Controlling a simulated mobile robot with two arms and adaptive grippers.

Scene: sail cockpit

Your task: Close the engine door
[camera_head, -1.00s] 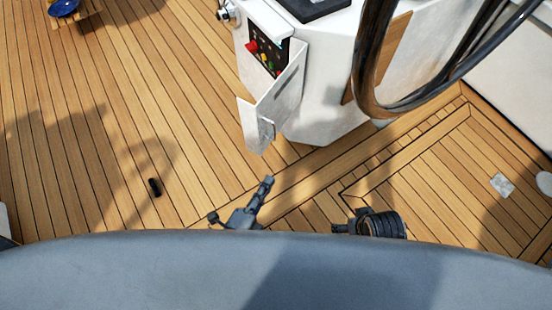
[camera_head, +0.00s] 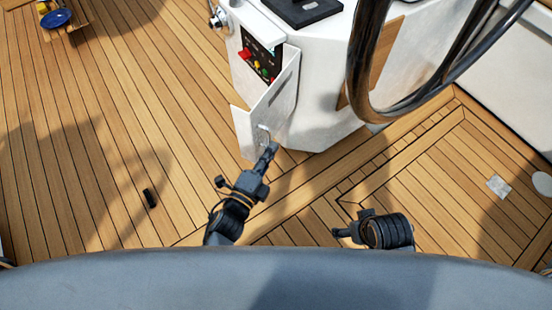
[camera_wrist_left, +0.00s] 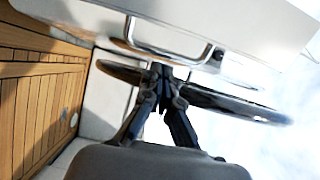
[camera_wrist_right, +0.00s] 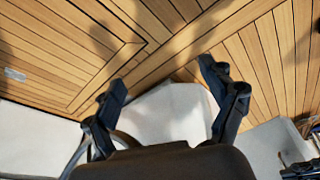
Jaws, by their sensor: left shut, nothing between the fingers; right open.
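The engine door (camera_head: 272,108) is a white panel that stands open from the white console. Red, yellow and green parts of a dark control panel (camera_head: 262,60) show in the opening behind it. A metal handle (camera_head: 263,133) sits on the door's lower part; it also shows in the left wrist view (camera_wrist_left: 170,45). My left gripper (camera_head: 271,150) is shut and empty, with its fingertips close to the handle. I cannot tell whether they touch it. My right gripper (camera_wrist_right: 172,85) is open and empty, low over the deck at the right.
A large steering wheel (camera_head: 362,90) stands in front of the console (camera_head: 320,80) at the right. A small black object (camera_head: 150,198) lies on the wooden deck at the left. The deck between is clear.

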